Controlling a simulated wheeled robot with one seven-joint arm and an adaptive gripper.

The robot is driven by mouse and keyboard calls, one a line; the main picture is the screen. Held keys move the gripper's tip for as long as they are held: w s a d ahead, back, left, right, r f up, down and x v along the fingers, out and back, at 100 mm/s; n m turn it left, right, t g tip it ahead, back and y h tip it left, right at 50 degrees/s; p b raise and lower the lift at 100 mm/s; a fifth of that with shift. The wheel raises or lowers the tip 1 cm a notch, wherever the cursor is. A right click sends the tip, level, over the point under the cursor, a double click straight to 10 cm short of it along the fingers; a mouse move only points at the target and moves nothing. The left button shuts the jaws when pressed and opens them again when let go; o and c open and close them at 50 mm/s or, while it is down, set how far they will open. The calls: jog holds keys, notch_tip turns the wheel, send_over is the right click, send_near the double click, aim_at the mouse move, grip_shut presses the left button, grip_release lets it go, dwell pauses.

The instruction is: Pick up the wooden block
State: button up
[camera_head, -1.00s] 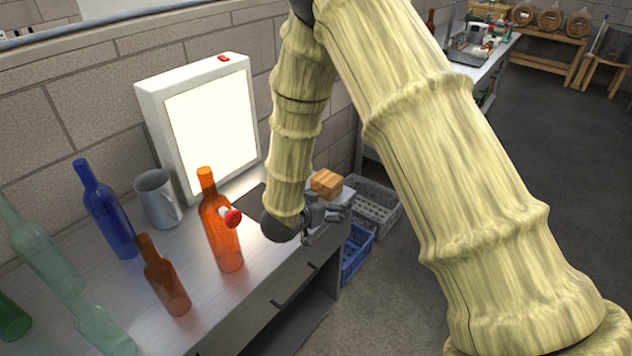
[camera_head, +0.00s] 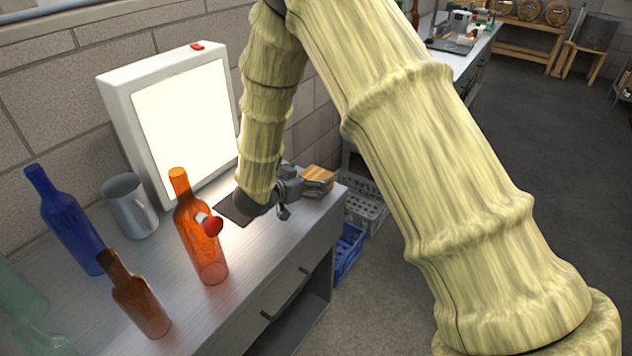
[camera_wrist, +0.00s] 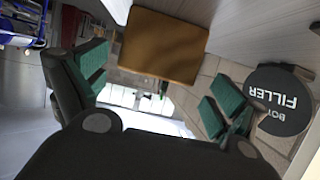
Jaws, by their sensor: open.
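The wooden block (camera_head: 318,175), orange-brown with visible grain, sits at the far right end of the grey bench (camera_head: 285,232). My gripper (camera_head: 312,186) is low over the bench beside the block, its fingers reaching along it and partly covering its lower part. In the wrist view, the block (camera_wrist: 163,45) shows at the top middle, in line with the gap between the green-padded fingers (camera_wrist: 155,85). The fingers are spread wide, with the block ahead of or between their tips; I cannot tell which. I see no finger closed on it.
An orange bottle (camera_head: 200,245) with a red-tipped item, a brown bottle (camera_head: 140,300), a blue bottle (camera_head: 68,220) and a grey mug (camera_head: 128,208) stand left of my arm. A lit panel (camera_head: 185,125) stands behind. Crates (camera_head: 362,205) are beyond the bench end.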

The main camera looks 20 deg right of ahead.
aim_at(316, 177)
jog(key=x, duration=0.4)
jog(key=shift+s+d+f, duration=0.1)
jog(key=shift+s+f, duration=0.1)
jog(key=shift+f, duration=0.05)
jog(key=c, duration=1.2)
jog(key=shift+r, duration=0.15)
